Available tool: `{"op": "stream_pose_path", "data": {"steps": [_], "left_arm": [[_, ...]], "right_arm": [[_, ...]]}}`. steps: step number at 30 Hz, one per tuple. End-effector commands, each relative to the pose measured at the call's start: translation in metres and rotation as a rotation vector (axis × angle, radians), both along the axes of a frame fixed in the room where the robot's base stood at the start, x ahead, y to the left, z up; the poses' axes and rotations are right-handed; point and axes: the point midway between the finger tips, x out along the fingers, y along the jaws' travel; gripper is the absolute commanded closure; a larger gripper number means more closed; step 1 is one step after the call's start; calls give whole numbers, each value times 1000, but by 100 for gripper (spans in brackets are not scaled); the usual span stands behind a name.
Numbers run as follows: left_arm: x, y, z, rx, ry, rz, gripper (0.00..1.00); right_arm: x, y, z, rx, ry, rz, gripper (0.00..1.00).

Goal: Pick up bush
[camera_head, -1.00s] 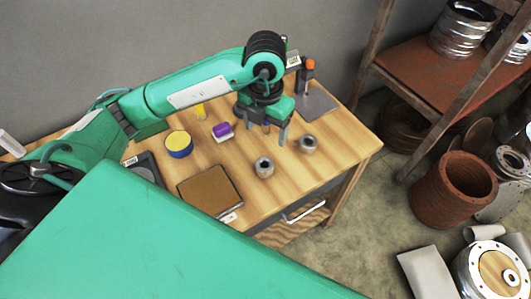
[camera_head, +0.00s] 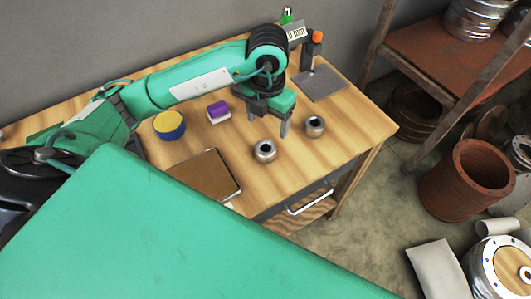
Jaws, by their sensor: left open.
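Two small grey metal ring-shaped bushes stand on the wooden table, each with a dark hole in its top. One bush (camera_head: 265,151) is nearer the front, and the other bush (camera_head: 315,127) is to its right and farther back. My left gripper (camera_head: 269,121) points down close to both, with its visible fingertip between them in the picture. It is open and holds nothing. The far finger is partly hidden by the gripper body, so its exact gap to the bushes is hard to tell. My right gripper is not in view.
On the wooden table (camera_head: 348,138) are a blue and yellow round item (camera_head: 169,125), a purple block on a white base (camera_head: 218,112), a brown square panel (camera_head: 203,174) and a stand with an orange top (camera_head: 316,37). A shelf (camera_head: 432,61) and a rusty cylinder (camera_head: 460,180) stand right.

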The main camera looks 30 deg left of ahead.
Motion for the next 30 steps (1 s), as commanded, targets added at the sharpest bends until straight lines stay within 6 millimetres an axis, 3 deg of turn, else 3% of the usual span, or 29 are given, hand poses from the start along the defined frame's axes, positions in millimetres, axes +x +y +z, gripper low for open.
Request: {"op": "stream_pose_path", "data": {"steps": [9,17,25,30], "left_arm": [[-1,1,-59,1,4,1,27],[0,2,-79,0,2,0,27],[1,7,-116,1,3,1,27],[1,7,-127,1,0,0,27]], "right_arm": [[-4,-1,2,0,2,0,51],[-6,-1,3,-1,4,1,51],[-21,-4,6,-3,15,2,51],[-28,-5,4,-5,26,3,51]]}}
